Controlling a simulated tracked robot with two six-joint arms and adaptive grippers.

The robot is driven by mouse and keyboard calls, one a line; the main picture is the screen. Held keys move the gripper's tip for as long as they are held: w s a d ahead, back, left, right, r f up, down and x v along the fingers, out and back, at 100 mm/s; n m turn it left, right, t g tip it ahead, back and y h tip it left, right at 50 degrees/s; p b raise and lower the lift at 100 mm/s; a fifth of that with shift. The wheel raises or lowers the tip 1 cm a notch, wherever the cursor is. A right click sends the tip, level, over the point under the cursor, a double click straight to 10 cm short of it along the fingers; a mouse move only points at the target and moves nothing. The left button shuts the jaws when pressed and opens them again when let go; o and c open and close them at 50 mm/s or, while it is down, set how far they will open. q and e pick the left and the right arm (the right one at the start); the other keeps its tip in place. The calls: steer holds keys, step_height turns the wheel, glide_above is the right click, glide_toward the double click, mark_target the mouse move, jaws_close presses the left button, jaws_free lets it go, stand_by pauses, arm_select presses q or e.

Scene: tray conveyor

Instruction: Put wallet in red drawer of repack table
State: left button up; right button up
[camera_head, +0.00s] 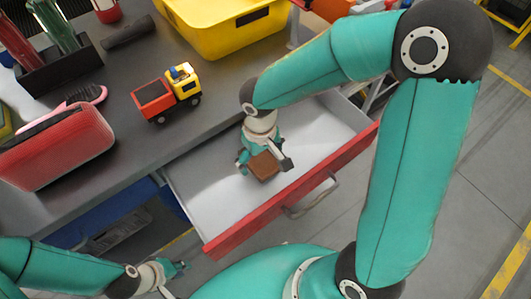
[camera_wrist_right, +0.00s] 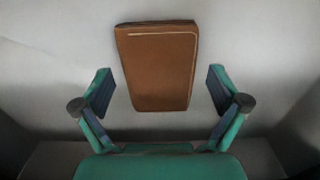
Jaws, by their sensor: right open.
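The brown wallet (camera_head: 264,166) is inside the pulled-out red drawer (camera_head: 290,196), which has a white interior and a red front with a handle. In the right wrist view the wallet (camera_wrist_right: 158,68) lies flat against the pale drawer floor, between and beyond the fingertips. My right gripper (camera_head: 266,160) reaches down into the drawer; in its wrist view the fingers (camera_wrist_right: 160,88) are spread apart on either side of the wallet, with gaps to both edges. My left gripper (camera_head: 178,272) is low at the left, away from the drawer; its fingers are too small to judge.
The grey table top (camera_head: 112,150) above the drawer holds a toy truck (camera_head: 167,93), a red case (camera_head: 56,147), a yellow bin (camera_head: 225,30), a dark roll (camera_head: 128,32) and a black holder with bottles (camera_head: 58,66). A blue drawer (camera_head: 110,212) is below at left. Floor is clear at right.

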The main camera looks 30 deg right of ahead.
mark_target(261, 160)
steer(key=shift+r, duration=0.2)
step_height(261, 160, up, 12)
steer(key=p, duration=0.2)
steer(key=shift+f, duration=0.1)
stand_by(0.5)
